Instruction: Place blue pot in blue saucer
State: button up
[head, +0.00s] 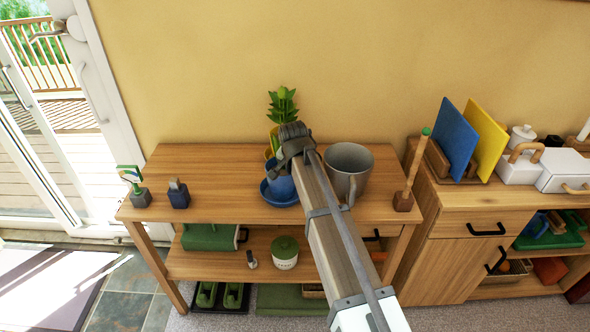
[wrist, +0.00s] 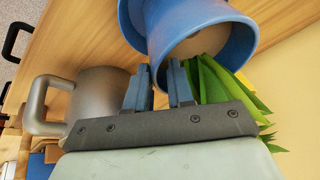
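The blue pot (head: 281,184) is at the blue saucer (head: 271,199) on the bench's top shelf. The pot looks roughly upright over the saucer; I cannot tell whether its base touches it. In the wrist view the pot (wrist: 238,42) shows its round opening with brown soil inside, and the saucer (wrist: 129,27) shows beside its base. My gripper (head: 289,160) comes down over the pot from above. In the wrist view its fingers (wrist: 158,72) are close together, with the pot's rim wall between them. My gripper hides part of the pot in the head view.
A green plant (head: 283,104) in a yellow pot stands just behind. A large grey mug (head: 348,166) is close on the right. A wooden post (head: 407,185) stands at the right end, and small dark items (head: 178,193) at the left. The shelf between them and the saucer is clear.

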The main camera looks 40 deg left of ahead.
jog(key=shift+o, duration=1.4)
jog(key=v, duration=1.2)
jog(key=shift+r, duration=0.1)
